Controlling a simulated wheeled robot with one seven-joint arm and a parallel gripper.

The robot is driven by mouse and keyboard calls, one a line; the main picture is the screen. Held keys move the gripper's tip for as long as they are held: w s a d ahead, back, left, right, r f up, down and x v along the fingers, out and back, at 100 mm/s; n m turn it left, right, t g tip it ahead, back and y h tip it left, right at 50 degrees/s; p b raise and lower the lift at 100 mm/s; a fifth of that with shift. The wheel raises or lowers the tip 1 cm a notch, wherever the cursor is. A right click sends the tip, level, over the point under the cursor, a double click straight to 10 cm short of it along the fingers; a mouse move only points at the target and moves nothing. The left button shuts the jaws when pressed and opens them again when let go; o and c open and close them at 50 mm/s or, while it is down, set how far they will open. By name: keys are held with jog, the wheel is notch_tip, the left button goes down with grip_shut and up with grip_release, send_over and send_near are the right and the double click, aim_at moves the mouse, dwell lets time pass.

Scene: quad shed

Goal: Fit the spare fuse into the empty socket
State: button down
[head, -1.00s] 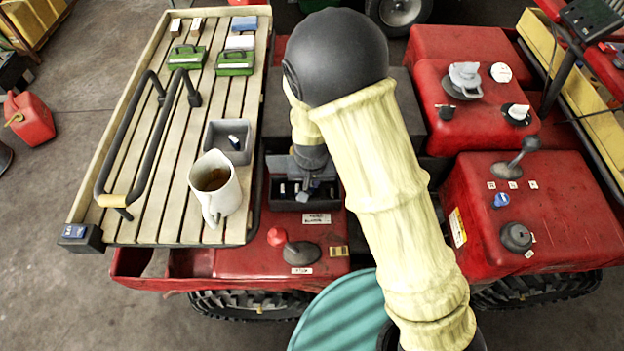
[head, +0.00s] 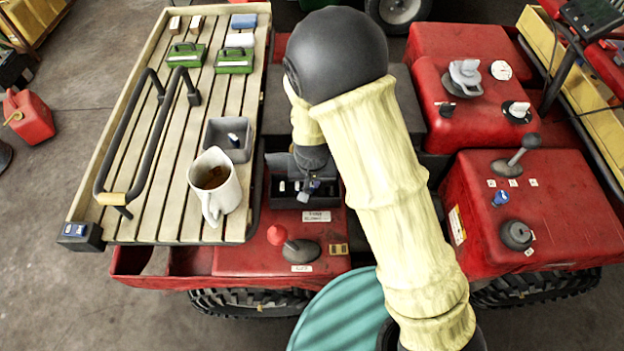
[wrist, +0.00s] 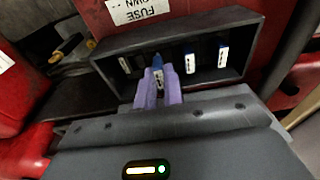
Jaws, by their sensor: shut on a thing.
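The dark fuse box (head: 288,204) is set in the red body in the head view. It also shows in the wrist view (wrist: 178,36), with its label above it. My gripper (wrist: 158,92) has purple fingers shut on a fuse (wrist: 157,63) with a blue top and a pale marked body. The held fuse is at the box opening; I cannot tell how deep it sits. Two blue-topped fuses (wrist: 190,60) (wrist: 223,55) stand to its right, and a pale piece (wrist: 125,65) to its left. In the head view my gripper (head: 309,187) is partly hidden by my arm.
A grey tray (head: 214,131) with a blue-and-white piece (head: 233,138) lies on the slatted rack (head: 165,215). A white jug (head: 226,190) with brown contents stands close to the box. A red-knobbed lever (head: 278,236) rises in front of it.

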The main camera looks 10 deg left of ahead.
jog(key=shift+f, duration=0.45)
jog(key=c, duration=1.4)
grip_release()
jog(key=shift+c, duration=0.2)
jog(key=shift+r, duration=0.1)
notch_tip(320, 180, up, 17)
jog(key=s+p, duration=0.1)
jog(key=s, duration=0.1)
jog(key=shift+s+d, duration=0.25)
jog(key=shift+d, duration=0.05)
jog(key=s+d+r+m+p, duration=0.1)
jog(key=s+d, duration=0.1)
jog(key=d, duration=1)
jog(key=s+d+r+m+p, duration=0.1)
jog(key=s+d+r, duration=0.1)
jog(key=d, duration=1.1)
jog(key=shift+r+m+t, duration=0.2)
jog(key=shift+m+t, duration=0.2)
